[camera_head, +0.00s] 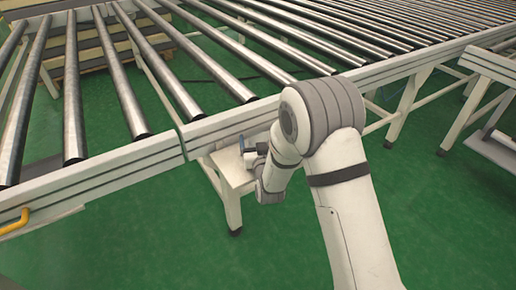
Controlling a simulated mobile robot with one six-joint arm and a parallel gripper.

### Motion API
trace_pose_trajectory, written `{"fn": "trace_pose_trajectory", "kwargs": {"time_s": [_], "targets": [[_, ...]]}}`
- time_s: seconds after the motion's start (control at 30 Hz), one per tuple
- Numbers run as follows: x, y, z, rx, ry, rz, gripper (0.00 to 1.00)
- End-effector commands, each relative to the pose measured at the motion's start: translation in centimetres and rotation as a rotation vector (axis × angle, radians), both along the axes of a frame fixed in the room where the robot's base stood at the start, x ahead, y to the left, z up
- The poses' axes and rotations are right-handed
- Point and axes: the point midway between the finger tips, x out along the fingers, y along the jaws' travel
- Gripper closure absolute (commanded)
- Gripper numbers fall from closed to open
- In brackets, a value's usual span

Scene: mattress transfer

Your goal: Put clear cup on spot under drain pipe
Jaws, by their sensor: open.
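My gripper (254,155) is at the end of my white and grey arm, small and partly hidden by my wrist. It is open, over a small white stand (230,178) beside the roller conveyor's edge. A small blue thing (242,143) shows just left of my gripper; I cannot tell what it is. I cannot make out a clear cup, a drain pipe or a marked spot. My arm covers part of the area behind it.
A large roller conveyor (160,148) with metal rollers spans the back, its white side rail close to my gripper. A yellow handle (16,221) is at the left rail. Another conveyor frame (490,65) is at the right. The green floor (150,250) in front is clear.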

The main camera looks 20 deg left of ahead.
Motion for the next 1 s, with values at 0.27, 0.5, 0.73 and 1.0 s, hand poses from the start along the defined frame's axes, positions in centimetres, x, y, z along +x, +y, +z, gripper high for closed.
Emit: {"fn": "trace_pose_trajectory", "kwargs": {"time_s": [0.27, 0.5, 0.73, 1.0], "targets": [[-0.05, 0.02, 0.0, 0.0, 0.001, 0.0, 0.29], [-0.08, 0.04, -0.01, 0.0, 0.001, 0.001, 0.49], [-0.09, 0.08, 0.01, 0.0, 0.0, 0.001, 0.67], [-0.11, 0.11, 0.2, 0.0, 0.0, 0.002, 0.7]]}}
